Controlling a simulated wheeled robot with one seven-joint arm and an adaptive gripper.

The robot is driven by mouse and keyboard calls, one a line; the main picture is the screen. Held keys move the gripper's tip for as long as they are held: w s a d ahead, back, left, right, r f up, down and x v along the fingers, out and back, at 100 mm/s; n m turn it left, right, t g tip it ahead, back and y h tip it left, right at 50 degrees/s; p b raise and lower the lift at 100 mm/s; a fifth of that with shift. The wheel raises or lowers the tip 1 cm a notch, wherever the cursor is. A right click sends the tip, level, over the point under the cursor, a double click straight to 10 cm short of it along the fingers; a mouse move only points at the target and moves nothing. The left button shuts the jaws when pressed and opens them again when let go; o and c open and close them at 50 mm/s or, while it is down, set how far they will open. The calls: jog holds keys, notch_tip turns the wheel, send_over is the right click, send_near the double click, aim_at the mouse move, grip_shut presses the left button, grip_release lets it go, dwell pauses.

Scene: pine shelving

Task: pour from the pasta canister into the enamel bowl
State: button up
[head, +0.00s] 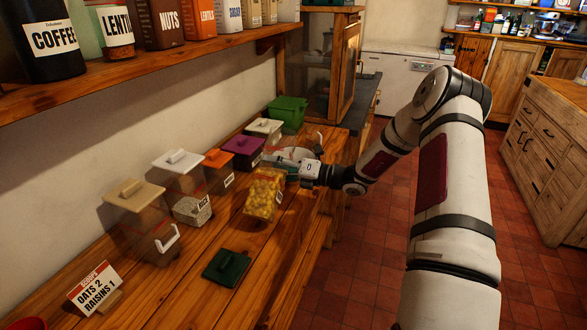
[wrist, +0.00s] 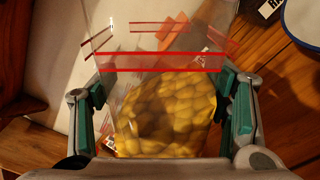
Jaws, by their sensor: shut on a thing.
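The pasta canister (head: 263,196) is a clear, lidless box with yellow pasta inside and a label on its side. It looks slightly tilted in the head view; whether it clears the counter is hard to tell. My gripper (head: 287,172) is shut on it from the right. In the wrist view, its teal pads (wrist: 165,103) press both sides of the canister (wrist: 150,62), with the pasta in its lower part. The white enamel bowl (head: 294,152) stands behind my gripper, partly hidden. Its blue rim shows at the top right of the wrist view (wrist: 300,20).
A dark green lid (head: 227,267) lies on the wooden counter (head: 262,243). Lidded canisters, including a beige one (head: 134,196), an orange one (head: 217,160) and a purple one (head: 243,146), line the wall. A recipe card (head: 95,288) stands front left. A shelf (head: 130,73) hangs above.

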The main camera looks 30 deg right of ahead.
jog(key=shift+f+m, duration=0.35)
jog(key=shift+m, duration=0.05)
jog(key=shift+w+d+f+m+b, duration=0.1)
jog(key=shift+f+m+b, duration=0.25)
jog(key=shift+f+m, duration=0.1)
dwell(0.5)
jog(key=shift+w+d+f+m, duration=0.1)
jog(key=shift+f+m, duration=0.25)
jog(key=shift+f, duration=0.05)
jog(key=shift+f+b, duration=0.1)
jog(key=shift+b, duration=0.2)
jog(key=shift+w+d+f+m, duration=0.1)
jog(key=shift+f+m, duration=0.1)
jog(key=shift+m, duration=0.2)
